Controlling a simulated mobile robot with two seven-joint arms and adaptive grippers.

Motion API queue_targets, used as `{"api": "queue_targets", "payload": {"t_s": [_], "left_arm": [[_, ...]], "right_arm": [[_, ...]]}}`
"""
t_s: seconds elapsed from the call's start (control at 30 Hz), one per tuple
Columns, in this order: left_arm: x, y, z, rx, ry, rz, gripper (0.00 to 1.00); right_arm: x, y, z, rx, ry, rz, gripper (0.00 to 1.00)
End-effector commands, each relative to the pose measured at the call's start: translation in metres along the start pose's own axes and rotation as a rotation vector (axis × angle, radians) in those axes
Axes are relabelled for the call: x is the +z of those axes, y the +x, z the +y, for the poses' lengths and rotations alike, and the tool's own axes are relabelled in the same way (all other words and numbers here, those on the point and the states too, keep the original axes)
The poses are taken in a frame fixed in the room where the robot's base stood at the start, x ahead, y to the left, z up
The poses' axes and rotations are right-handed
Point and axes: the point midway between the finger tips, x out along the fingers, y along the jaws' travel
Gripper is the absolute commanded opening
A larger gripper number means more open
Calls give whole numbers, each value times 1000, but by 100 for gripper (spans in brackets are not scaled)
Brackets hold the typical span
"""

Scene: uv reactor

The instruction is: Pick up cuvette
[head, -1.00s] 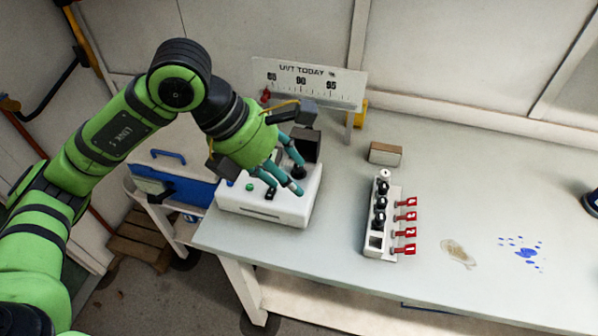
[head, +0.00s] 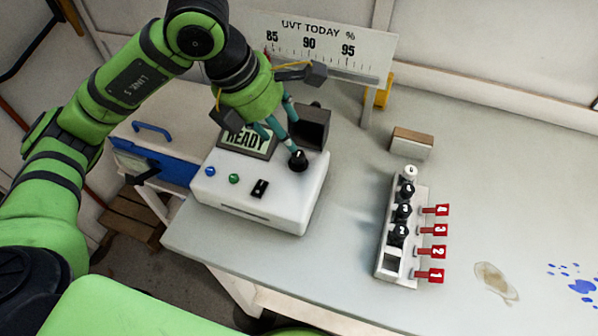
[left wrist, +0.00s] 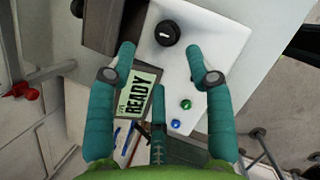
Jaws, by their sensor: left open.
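A cuvette with a black cap marked 1 (head: 298,160) stands in the white instrument (head: 265,200); only its cap shows. The cap also shows in the left wrist view (left wrist: 167,33). My left gripper (head: 282,135) is open and empty over the back of the instrument, its teal fingers close to the cap. In the left wrist view the cap lies a little beyond the gap between the spread fingertips (left wrist: 162,55). I cannot tell whether a finger touches it. My right gripper is not in view.
A white rack (head: 400,275) holds several capped cuvettes beside red number flags; its front slot is empty. The instrument has a READY screen (head: 246,142), a black block (head: 312,125) and buttons. A UVT sign (head: 320,47) stands behind.

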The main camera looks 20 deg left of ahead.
Motion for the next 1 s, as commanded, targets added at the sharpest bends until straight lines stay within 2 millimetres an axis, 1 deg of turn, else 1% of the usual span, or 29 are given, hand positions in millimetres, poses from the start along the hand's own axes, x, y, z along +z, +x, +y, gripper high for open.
{"api": "queue_targets", "payload": {"t_s": [0.07,0.17,0.27,0.43,0.5,0.6,0.7,0.87,0.9,0.97,1.0], "left_arm": [[-1,7,-1,-3,0,2,53],[-1,15,-1,-4,-1,3,53],[-1,24,-3,-4,-1,3,53],[-4,48,-11,-7,0,5,53],[-4,59,-10,-5,-2,3,53],[-4,69,-9,-3,-1,2,53],[-4,72,-9,-1,1,0,53],[-4,72,-9,0,1,0,53],[-4,72,-9,0,1,0,37],[-4,72,-9,0,1,0,13],[-4,72,-9,-1,1,0,3]], "right_arm": [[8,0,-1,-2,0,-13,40],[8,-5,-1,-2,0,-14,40],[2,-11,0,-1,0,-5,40],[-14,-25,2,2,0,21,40],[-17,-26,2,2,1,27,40],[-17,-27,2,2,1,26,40],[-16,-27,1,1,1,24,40],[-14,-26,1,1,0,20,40],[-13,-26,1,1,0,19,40],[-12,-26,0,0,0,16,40],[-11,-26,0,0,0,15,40]]}}
